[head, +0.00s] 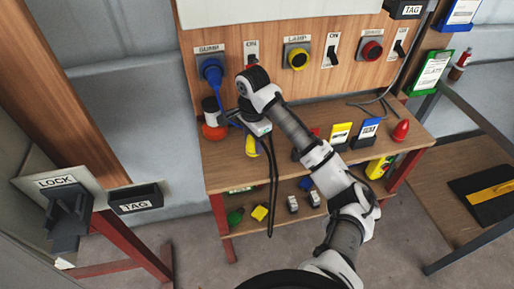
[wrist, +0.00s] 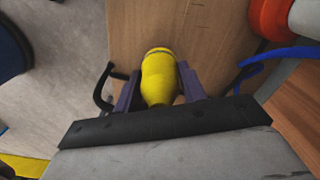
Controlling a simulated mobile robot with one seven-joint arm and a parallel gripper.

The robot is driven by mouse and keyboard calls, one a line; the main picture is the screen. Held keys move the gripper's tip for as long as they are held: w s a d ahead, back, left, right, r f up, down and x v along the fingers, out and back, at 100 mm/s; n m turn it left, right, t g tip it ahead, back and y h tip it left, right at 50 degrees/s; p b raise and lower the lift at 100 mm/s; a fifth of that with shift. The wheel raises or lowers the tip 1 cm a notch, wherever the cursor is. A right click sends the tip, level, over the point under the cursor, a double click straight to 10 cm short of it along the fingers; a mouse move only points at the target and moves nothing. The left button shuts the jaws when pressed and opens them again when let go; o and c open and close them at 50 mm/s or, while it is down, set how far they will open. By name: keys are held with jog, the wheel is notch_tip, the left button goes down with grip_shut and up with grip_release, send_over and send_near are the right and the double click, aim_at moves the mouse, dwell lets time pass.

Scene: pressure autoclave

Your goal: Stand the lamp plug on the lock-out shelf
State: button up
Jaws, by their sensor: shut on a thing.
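The lamp plug (wrist: 160,76) is a yellow, rounded body held between the two purple fingers of my gripper (wrist: 158,88). In the head view the yellow plug (head: 252,146) hangs below my gripper (head: 254,128), over the left part of the bench; my wrist partly hides it.
A blue plug (head: 212,72) sits in the left socket, its blue cable running down close to my gripper. An orange-and-white container (head: 214,131) stands just left of it. Black cables hang below my gripper.

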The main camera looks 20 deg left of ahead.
aim_at(253, 149)
jog(key=shift+f, duration=1.85)
jog(key=shift+f, duration=0.1)
jog(key=o, duration=1.3)
notch_tip(253, 149, up, 12)
jog(key=shift+r, duration=0.1)
